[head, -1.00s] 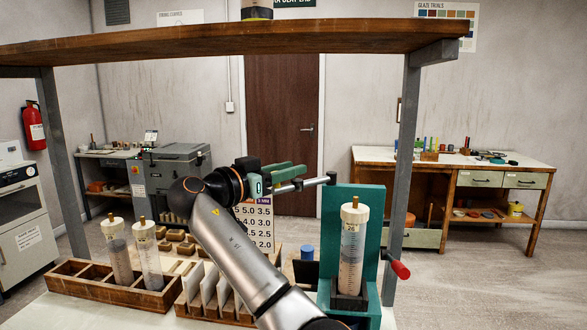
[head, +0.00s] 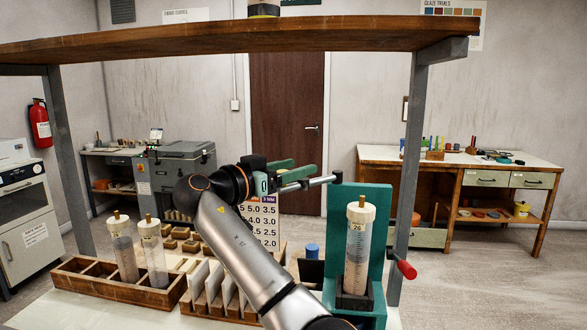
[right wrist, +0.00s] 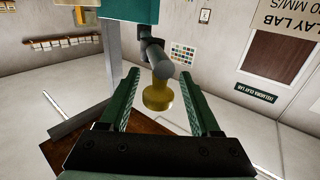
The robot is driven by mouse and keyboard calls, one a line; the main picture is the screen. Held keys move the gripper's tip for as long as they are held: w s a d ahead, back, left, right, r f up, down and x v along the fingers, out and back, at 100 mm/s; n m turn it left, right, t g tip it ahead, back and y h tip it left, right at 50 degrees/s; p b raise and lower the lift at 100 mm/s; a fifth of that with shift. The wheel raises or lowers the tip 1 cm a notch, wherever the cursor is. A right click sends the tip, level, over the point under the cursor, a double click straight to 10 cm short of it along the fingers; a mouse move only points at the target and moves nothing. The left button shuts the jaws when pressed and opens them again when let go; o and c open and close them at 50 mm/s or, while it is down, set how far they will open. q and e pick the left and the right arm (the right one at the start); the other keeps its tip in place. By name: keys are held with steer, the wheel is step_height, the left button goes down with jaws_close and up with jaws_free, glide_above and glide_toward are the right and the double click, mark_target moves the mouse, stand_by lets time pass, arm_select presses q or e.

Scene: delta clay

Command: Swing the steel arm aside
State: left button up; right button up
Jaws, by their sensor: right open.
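The steel arm (head: 310,183) is a thin grey bar reaching left from the top of a green stand (head: 375,215). In the right wrist view, the steel arm's grey end (right wrist: 184,62) points toward the camera, with a yellow knob-like piece (right wrist: 157,97) by it. My right gripper (head: 292,172) is open at the bar's left end. Its green jaws (right wrist: 160,95) lie on either side of the yellow piece, with visible gaps; I cannot tell whether they touch. My left gripper is out of view.
A capped clear tube (head: 357,250) stands upright in the green stand, and a red-handled lever (head: 405,269) sticks out at its right. A wooden rack (head: 105,285) with two similar tubes is at left. A wooden shelf (head: 200,45) spans overhead on grey posts.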

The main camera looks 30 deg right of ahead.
steer(key=b+v, duration=0.2)
steer(key=v, duration=1)
steer(key=shift+s+a, duration=0.15)
steer(key=shift+a, duration=0.05)
